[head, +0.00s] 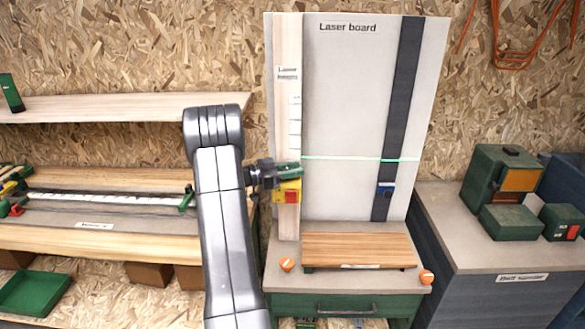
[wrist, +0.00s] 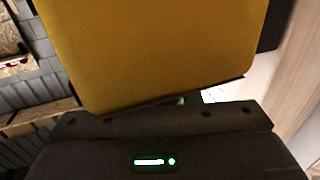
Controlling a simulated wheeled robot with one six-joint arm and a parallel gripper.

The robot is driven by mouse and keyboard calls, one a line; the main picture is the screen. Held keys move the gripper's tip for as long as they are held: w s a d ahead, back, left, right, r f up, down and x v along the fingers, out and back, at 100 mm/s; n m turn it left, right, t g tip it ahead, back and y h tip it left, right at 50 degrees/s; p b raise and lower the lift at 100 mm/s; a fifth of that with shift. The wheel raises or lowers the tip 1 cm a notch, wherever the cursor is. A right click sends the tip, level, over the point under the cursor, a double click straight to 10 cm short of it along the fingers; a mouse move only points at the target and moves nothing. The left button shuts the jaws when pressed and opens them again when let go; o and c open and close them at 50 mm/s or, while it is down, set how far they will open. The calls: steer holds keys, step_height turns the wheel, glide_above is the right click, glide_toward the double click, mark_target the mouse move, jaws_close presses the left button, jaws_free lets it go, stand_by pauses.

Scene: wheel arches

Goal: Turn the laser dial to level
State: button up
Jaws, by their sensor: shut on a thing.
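The laser unit (head: 289,190), a yellow and red block with a green top, is on the pale wooden upright at the left of the laser board (head: 345,100). Its thin green line (head: 345,158) crosses the board and dips very slightly to the right, nearly parallel to the board's top edge. My gripper (head: 268,174) reaches the unit from the left and is shut at it. The dial is not clearly visible, hidden at the jaws. In the wrist view a large yellow face of the unit (wrist: 155,50) fills the upper middle; the fingertips are hidden.
A dark strip (head: 402,90) with a small blue piece (head: 385,189) runs down the board's right side. A wooden block (head: 358,250) and orange knobs (head: 287,264) are on the bench below. Shelves (head: 95,107) stand left; green boxes (head: 510,222) sit right.

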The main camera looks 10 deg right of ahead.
steer(key=shift+s+m+g, duration=0.1)
steer(key=shift+m+g, duration=0.5)
steer(key=shift+g, duration=0.2)
steer(key=o, duration=1)
steer(key=a+b, duration=0.1)
steer(key=a, duration=0.3)
steer(key=a+b, duration=0.1)
steer(key=a, duration=0.4)
steer(key=a+b, duration=0.1)
steer(key=a, duration=0.3)
steer(key=shift+w+a, duration=0.4)
steer(key=d+p, duration=0.1)
steer(key=d, duration=0.3)
steer(key=d+p, duration=0.1)
steer(key=d, duration=0.4)
steer(key=d+p, duration=0.1)
steer(key=d, duration=0.4)
steer(key=shift+s, duration=0.4)
